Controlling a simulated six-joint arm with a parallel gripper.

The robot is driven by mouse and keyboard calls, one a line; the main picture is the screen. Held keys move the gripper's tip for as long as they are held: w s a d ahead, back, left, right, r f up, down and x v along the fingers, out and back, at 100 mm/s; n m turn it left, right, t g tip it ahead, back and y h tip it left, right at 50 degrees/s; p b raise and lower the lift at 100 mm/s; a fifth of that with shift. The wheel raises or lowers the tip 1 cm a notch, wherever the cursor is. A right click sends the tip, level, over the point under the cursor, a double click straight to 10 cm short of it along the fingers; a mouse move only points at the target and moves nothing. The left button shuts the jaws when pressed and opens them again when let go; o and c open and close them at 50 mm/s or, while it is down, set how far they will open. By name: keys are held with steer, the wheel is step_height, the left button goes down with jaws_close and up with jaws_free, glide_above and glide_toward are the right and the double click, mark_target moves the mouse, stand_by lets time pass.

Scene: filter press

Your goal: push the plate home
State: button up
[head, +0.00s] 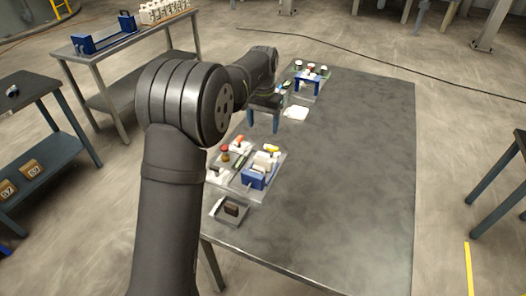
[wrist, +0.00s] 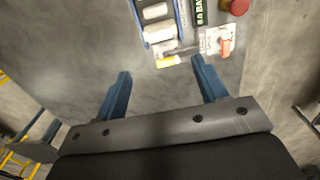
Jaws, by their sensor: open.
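My gripper (head: 263,122) hangs above the table, its two blue fingers spread with nothing between them. A small blue press frame (head: 252,178) with pale blocks stands on a tray nearer the camera. Beyond the fingertips, the wrist view shows white rounded pieces (wrist: 158,32) beside a blue rail (wrist: 184,18). I cannot tell which pale piece is the plate or how far in it sits. My gripper touches none of these pieces.
A red knob (head: 224,149) stands left of the frame. A small tray (head: 219,213) holding a dark block lies nearer. A blue stand (head: 307,80) and a white piece (head: 296,112) are farther back. The right side of the table (head: 350,170) is clear.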

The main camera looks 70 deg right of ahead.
mark_target(263, 154)
step_height(263, 154, down, 13)
steer(key=shift+r, duration=0.2)
